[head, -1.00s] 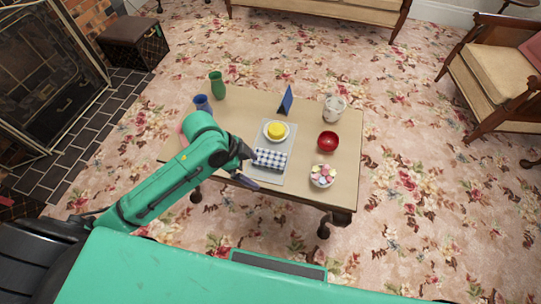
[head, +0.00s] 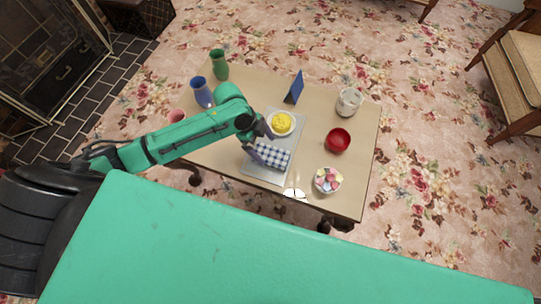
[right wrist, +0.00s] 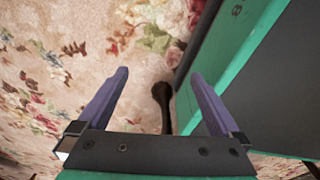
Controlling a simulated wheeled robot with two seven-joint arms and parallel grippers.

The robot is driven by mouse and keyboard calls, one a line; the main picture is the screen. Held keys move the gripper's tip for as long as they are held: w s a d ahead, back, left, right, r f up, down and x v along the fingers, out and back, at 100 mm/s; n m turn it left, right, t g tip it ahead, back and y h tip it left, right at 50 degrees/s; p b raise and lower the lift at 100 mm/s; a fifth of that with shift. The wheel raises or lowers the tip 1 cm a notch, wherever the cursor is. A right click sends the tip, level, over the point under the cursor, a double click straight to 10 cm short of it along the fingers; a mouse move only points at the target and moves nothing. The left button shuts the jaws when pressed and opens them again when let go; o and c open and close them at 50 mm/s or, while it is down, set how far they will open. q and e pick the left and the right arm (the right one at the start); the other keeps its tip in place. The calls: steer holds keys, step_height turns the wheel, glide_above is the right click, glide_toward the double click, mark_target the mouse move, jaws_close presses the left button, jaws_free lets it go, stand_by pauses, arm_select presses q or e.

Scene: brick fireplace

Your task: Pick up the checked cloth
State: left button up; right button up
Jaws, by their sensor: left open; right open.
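The blue-and-white checked cloth (head: 275,157) lies on a pale grey mat (head: 258,176) near the front of the table, in the head view. My left gripper (head: 258,145) is open at the cloth's upper left end and covers part of it. I cannot tell whether its fingers touch the cloth. My right gripper (right wrist: 158,74) is open and empty in the right wrist view, with patterned carpet and a dark table leg behind it.
On the table (head: 230,165) are a yellow item on a white plate (head: 282,123), a red bowl (head: 337,140), a bowl of colourful pieces (head: 328,180), a glass jar (head: 349,102), a blue upright card (head: 294,87), a blue cup (head: 201,92) and a green vase (head: 219,65).

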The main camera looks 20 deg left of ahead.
mark_target(269, 154)
arm_select(q)
steer(key=x, duration=0.4)
steer(key=shift+s+b, duration=0.1)
steer(key=shift+b, duration=0.2)
arm_select(e)
steer(key=w, duration=0.2)
steer(key=shift+w+a, duration=0.2)
steer(key=shift+w, duration=0.1)
arm_select(q)
steer(key=c, duration=1.1)
steer(key=shift+r, duration=0.3)
steer(key=shift+c, duration=0.2)
step_height(269, 154, up, 5)
steer(key=shift+r+p, duration=0.15)
steer(key=shift+p, duration=0.8)
step_height(269, 154, up, 14)
steer(key=p, duration=0.2)
steer(key=shift+p, duration=0.3)
arm_select(e)
steer(key=s+r, duration=0.2)
steer(key=r, duration=0.1)
steer(key=shift+s+d+r, duration=0.15)
steer(key=shift+r, duration=0.15)
